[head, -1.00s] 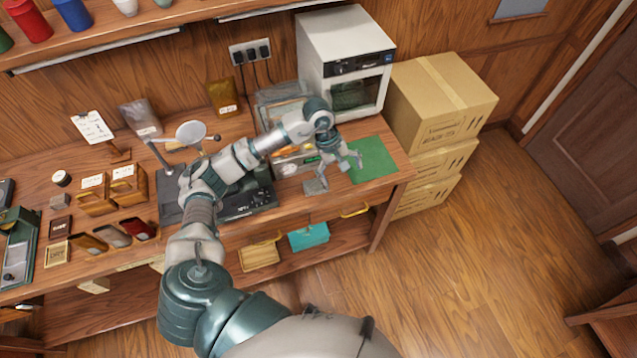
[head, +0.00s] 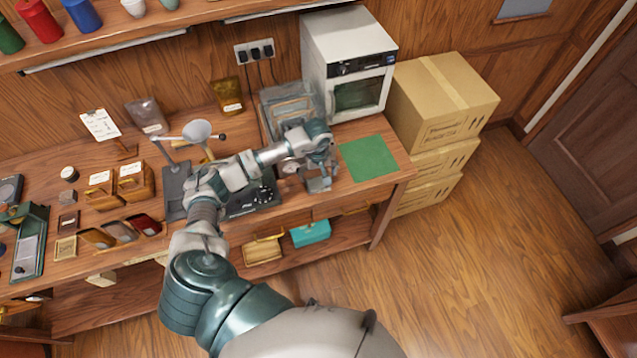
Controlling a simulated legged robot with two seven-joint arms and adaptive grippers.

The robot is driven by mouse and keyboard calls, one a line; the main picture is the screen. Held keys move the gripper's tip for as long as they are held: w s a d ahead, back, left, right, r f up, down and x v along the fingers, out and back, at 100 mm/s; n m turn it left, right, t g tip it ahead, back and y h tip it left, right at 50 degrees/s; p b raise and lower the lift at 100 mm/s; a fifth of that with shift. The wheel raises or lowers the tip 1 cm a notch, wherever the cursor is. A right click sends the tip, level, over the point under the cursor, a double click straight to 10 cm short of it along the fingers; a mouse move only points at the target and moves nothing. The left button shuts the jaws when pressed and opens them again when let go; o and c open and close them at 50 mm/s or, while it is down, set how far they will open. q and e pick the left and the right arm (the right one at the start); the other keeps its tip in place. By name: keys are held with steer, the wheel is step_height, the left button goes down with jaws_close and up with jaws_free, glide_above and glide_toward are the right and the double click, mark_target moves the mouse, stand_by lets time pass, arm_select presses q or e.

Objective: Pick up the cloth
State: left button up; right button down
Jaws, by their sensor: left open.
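A flat green square (head: 369,158) lies on the right end of the wooden workbench. It looks like a cloth or a mat; I cannot tell which. My left gripper (head: 319,166) is open, pointing down over the bench just left of the green square and apart from it. Its fingers overlap a small grey metal piece (head: 319,184) at the bench's front; I cannot tell if they touch it. A small pale item (head: 291,167) sits just left of the gripper, partly hidden. My left arm covers part of the bench. My right gripper is not in view.
A white oven-like machine (head: 350,60) stands behind the gripper. Cardboard boxes (head: 440,100) are stacked right of the bench. A dark scale-like device (head: 250,200) lies under my arm. A teal box (head: 310,233) sits on the lower shelf.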

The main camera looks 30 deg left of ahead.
mark_target(319, 184)
arm_select(q)
steer(key=f, duration=0.1)
steer(key=f+p, duration=0.1)
steer(key=f, duration=0.1)
steer(key=shift+d+f, duration=0.3)
steer(key=shift+f, duration=0.6)
steer(key=shift+a, duration=0.1)
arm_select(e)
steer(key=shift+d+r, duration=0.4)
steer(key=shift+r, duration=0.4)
arm_select(q)
steer(key=c, duration=0.9)
steer(key=shift+w+r, duration=0.1)
steer(key=shift+r, duration=0.4)
step_height(319, 184, up, 2)
steer(key=shift+r+b, duration=0.1)
steer(key=shift+b, duration=0.4)
steer(key=s+d+r+b, duration=0.2)
steer(key=s+d+b, duration=0.1)
steer(key=s+d, duration=0.6)
steer(key=s, duration=0.4)
steer(key=shift+s, duration=0.2)
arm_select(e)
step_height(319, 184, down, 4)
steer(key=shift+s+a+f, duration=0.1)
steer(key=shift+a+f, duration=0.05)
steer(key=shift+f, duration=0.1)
